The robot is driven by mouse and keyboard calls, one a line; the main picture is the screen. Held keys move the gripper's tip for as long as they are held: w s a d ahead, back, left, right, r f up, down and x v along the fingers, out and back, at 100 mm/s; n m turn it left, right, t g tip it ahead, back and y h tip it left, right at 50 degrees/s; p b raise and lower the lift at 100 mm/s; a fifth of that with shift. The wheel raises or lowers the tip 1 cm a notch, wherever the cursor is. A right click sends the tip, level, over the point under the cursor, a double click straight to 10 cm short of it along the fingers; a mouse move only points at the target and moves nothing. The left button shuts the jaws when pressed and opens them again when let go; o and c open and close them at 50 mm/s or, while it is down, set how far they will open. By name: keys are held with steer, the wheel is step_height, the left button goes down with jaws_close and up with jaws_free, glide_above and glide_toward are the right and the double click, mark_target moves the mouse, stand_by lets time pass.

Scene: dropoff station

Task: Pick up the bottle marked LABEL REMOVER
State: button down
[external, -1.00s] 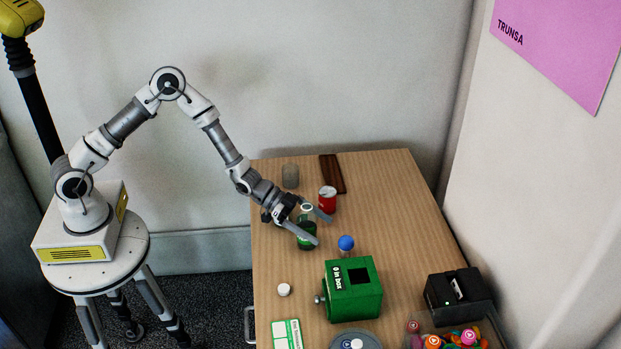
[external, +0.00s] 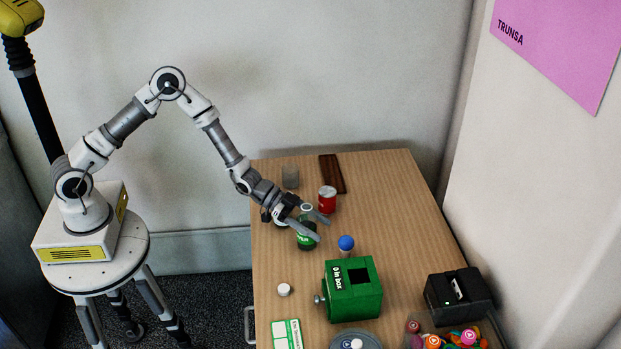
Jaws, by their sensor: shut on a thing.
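A green bottle with a lighter top (external: 307,240) stands on the wooden table (external: 285,265). Its label is too small to read in full, so I cannot tell whether it says LABEL REMOVER. My gripper (external: 316,228) reaches down from the left, with its fingers on either side of the bottle. It is shut on the green bottle. The fingers hide part of the bottle's upper body. I cannot tell whether the bottle is clear of the table.
A red can (external: 327,200) stands just behind my gripper. A greyish cup (external: 290,178) and a dark brown slab (external: 332,174) lie farther back. A black device (external: 458,297) is at right.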

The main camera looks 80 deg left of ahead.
mark_target(310, 211)
steer(key=shift+r, duration=0.2)
steer(key=shift+r, duration=0.75)
step_height(310, 211, up, 3)
steer(key=shift+f+p, duration=0.2)
steer(key=shift+p, duration=0.35)
steer(key=s+d+r, duration=0.6)
steer(key=s+d, duration=0.1)
steer(key=d, duration=0.2)
steer(key=shift+d+r, duration=0.15)
steer(key=shift+r, duration=0.1)
